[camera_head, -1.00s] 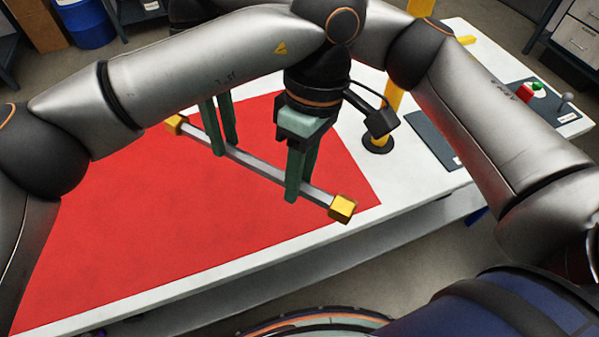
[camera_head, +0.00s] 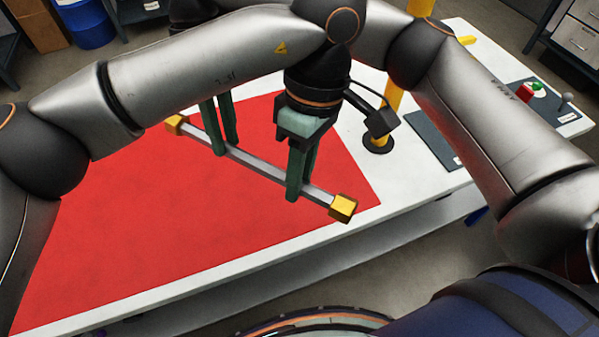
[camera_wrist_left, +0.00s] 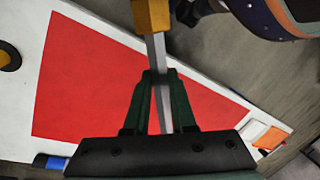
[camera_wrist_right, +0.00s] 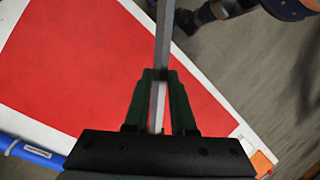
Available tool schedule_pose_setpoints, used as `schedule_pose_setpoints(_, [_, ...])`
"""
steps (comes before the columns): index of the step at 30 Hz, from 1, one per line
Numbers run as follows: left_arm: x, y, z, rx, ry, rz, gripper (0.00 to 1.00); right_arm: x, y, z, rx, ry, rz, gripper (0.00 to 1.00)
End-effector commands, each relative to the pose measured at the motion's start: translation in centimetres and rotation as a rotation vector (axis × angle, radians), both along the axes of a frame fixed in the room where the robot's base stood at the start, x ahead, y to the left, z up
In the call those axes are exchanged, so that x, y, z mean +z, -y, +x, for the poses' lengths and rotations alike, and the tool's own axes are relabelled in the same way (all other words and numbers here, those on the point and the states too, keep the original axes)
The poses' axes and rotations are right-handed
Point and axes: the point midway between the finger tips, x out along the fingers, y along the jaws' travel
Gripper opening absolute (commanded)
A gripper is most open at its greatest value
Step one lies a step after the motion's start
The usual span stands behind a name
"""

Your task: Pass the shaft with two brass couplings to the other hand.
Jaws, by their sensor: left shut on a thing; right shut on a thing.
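The shaft (camera_head: 247,160) is a grey bar with a yellow brass coupling (camera_head: 174,124) at its far left end and another brass coupling (camera_head: 342,207) at its near right end. It hangs slanted above the red mat. My left gripper (camera_head: 295,192) is shut on the shaft near the near right coupling; that coupling shows large in the left wrist view (camera_wrist_left: 151,16). My right gripper (camera_head: 222,148) is shut on the shaft further to the left. The right wrist view shows the shaft (camera_wrist_right: 164,40) between its fingers, with no coupling in sight.
The red mat (camera_head: 150,240) lies on a white table (camera_head: 205,280) and is clear below the shaft. A yellow post on a black base (camera_head: 377,144) stands right of the grippers.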

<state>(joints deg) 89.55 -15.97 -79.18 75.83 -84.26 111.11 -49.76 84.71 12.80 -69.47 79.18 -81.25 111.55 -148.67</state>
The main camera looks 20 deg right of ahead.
Motion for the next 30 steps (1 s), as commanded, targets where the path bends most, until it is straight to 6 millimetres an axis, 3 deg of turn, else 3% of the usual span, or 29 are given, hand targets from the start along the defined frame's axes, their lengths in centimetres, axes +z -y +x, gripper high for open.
schedule_pose_setpoints(9, [0.04, 0.09, 0.04, -0.003, 0.002, -0.005, 0.0, 0.13, -0.22, -0.14, 0.003, -0.001, 0.006, 0.0])
schedule_pose_setpoints(10, [0.13, 0.09, 0.07, -0.002, 0.003, -0.005, 0.0, 0.15, -0.23, -0.14, 0.003, -0.001, 0.006, 0.26])
schedule_pose_setpoints(19, [0.11, 0.05, 0.03, -0.001, 0.002, -0.002, 0.0, 0.08, -0.13, -0.07, 0.002, -0.001, 0.004, 0.58])
schedule_pose_setpoints(30, [0.09, 0.02, 0.03, -0.001, 0.002, -0.001, 0.0, 0.79, -0.04, 0.21, 0.001, 0.001, 0.001, 0.58])
